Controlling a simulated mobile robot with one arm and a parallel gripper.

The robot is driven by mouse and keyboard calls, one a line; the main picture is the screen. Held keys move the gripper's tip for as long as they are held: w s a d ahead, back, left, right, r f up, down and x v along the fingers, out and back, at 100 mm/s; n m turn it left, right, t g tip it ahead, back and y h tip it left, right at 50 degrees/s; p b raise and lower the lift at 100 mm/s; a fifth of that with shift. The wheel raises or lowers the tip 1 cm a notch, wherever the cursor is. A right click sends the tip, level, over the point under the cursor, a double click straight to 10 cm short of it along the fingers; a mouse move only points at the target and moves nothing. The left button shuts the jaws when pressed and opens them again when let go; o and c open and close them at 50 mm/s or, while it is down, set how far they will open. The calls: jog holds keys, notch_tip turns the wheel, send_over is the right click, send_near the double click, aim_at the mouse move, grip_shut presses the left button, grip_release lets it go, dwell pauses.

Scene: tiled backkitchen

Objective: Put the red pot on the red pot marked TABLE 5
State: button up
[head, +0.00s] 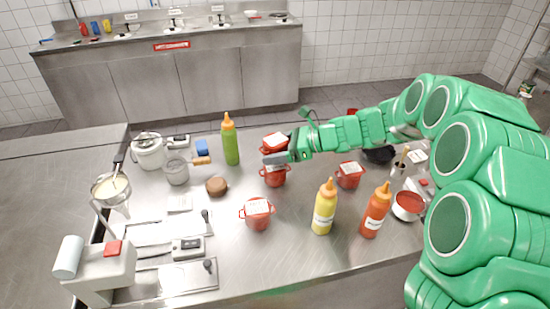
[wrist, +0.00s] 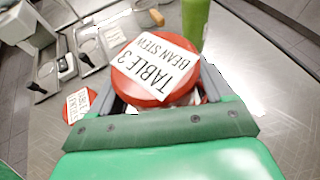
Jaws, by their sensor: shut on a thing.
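My gripper (head: 272,157) is shut on a red pot (head: 275,141), with one finger on each side of it in the wrist view (wrist: 163,92). The held pot's lid label reads TABLE 3, BEAN STEW in the wrist view (wrist: 128,80). A second red pot (head: 274,178) shows directly below the gripper in the head view. Its top is hidden, and I cannot tell whether the two pots touch. Two more red pots with labelled lids stand at front (head: 257,215) and at right (head: 348,178). I cannot read which pot is marked TABLE 5.
A green bottle (head: 230,142) stands just left of the held pot. Yellow (head: 323,210) and orange-red (head: 375,212) bottles stand at front right. A brown patty-like item (head: 217,186), grey container (head: 176,171), white pot (head: 148,152) and scale (head: 100,265) occupy the left.

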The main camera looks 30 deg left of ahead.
jog(key=shift+w+a+f, duration=0.15)
jog(key=shift+f, duration=1.7)
jog(key=shift+f, duration=0.15)
jog(key=o, duration=1.2)
jog(key=shift+c, duration=0.2)
jog(key=shift+w+r, duration=0.15)
jog(key=shift+r, duration=0.1)
jog(key=v, duration=1.1)
jog(key=shift+d, duration=0.35)
jog(key=shift+w+r, duration=0.1)
